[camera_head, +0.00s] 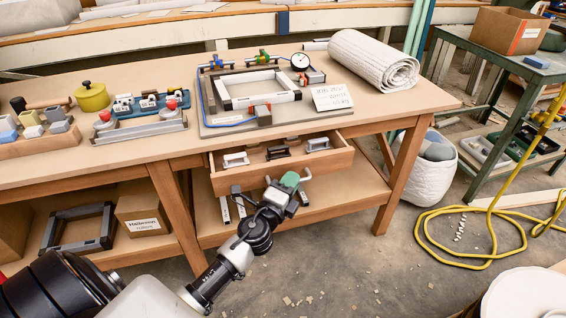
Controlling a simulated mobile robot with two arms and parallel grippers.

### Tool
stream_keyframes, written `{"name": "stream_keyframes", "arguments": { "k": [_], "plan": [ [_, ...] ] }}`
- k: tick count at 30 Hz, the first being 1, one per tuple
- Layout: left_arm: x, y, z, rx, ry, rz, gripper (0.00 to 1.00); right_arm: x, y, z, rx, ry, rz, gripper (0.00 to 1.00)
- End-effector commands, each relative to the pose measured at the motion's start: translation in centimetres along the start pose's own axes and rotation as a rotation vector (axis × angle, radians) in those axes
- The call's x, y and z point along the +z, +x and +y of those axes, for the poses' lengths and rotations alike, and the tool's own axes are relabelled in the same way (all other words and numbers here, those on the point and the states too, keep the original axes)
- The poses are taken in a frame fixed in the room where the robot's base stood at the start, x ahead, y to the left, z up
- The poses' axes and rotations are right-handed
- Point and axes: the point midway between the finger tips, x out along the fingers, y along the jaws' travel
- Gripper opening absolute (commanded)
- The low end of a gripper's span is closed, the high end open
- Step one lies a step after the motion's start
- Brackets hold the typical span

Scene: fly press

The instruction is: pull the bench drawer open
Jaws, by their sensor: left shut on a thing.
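The bench drawer (331,161) is a wooden drawer under the front edge of the wooden bench (179,160). It stands partly pulled out, and several dark and pale metal handle-like parts show inside it. My left gripper (295,187) is at the middle of the drawer front, shut on the drawer handle, which is mostly hidden behind the green and dark gripper parts. My left arm reaches up to it from the lower left. My right gripper is not in view.
On the bench stand a grey fixture plate with a frame (258,90), a white roll (373,60), a yellow pot (92,96) and trays of small parts. A yellow hose (466,262) lies on the floor at right, near a white sack (428,170). Floor before the drawer is mostly clear.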

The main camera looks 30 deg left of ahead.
Motion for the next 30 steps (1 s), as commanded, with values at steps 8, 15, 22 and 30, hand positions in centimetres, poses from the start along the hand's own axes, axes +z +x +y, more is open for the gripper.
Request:
{"name": "stream_keyframes", "arguments": {
  "k": [8,15,22,30],
  "plan": [
    [-5.1,-5.2,-1.1,0.002,-0.005,0.0,0.0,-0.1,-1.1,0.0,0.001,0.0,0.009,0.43],
    [-8.1,-8.1,-1.9,0.002,-0.004,-0.001,0.0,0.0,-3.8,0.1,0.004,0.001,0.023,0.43],
    [-9.4,-9.4,-2.3,0.002,-0.001,-0.001,0.0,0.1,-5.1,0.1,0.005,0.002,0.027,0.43],
    [-9.7,-9.7,-2.4,0.001,0.001,0.0,0.0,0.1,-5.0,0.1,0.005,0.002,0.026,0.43]
  ]
}}
